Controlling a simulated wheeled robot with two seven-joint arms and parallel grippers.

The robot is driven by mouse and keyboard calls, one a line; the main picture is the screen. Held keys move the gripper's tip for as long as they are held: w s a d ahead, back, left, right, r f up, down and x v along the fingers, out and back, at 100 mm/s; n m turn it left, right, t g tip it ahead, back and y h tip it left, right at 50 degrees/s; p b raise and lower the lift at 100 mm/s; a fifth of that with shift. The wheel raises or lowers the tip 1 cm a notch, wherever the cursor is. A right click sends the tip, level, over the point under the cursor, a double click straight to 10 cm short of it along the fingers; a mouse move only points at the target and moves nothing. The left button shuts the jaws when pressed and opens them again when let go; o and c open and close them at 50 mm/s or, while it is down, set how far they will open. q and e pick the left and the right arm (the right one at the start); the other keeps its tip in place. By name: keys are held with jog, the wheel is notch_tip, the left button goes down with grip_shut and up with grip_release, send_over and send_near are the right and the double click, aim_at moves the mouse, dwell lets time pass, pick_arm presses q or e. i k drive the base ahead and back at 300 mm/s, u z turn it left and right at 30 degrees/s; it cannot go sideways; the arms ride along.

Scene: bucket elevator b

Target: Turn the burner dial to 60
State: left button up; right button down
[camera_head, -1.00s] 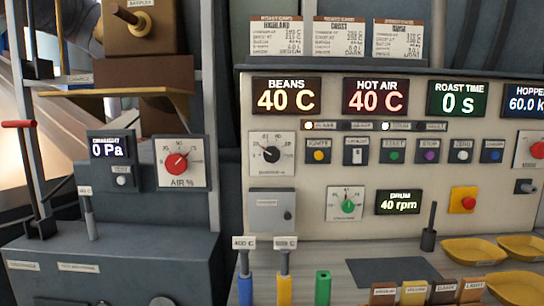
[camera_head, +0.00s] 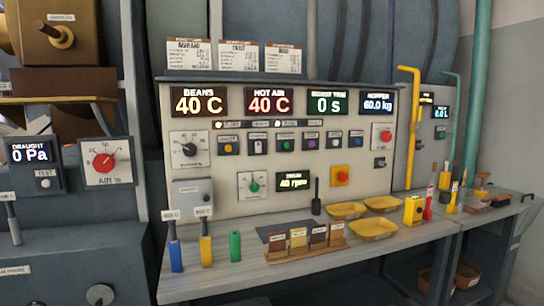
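The burner dial (camera_head: 190,149) is a black knob on a square white scale plate at the upper left of the cream control panel (camera_head: 220,163). It sits below the beans display, and its small caption is too blurred to read for certain. The pointer's exact setting is too small to tell. Neither of my grippers is in view, and nothing covers the dial.
A red air dial (camera_head: 104,162) is left of the panel. A green-knob dial (camera_head: 254,185) is below, and a red dial (camera_head: 383,136) is at right. The bench (camera_head: 215,282) below holds coloured-handled tools, yellow trays (camera_head: 345,210) and a sample rack (camera_head: 305,249).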

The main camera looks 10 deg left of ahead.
aim_at(189, 148)
jog(key=z, duration=0.2)
jog(key=k, duration=0.45)
jog(key=z, duration=0.85)
jog(key=i, duration=1)
jog(key=u, duration=1.05)
jog(key=i, duration=0.65)
jog(key=u, duration=0.8)
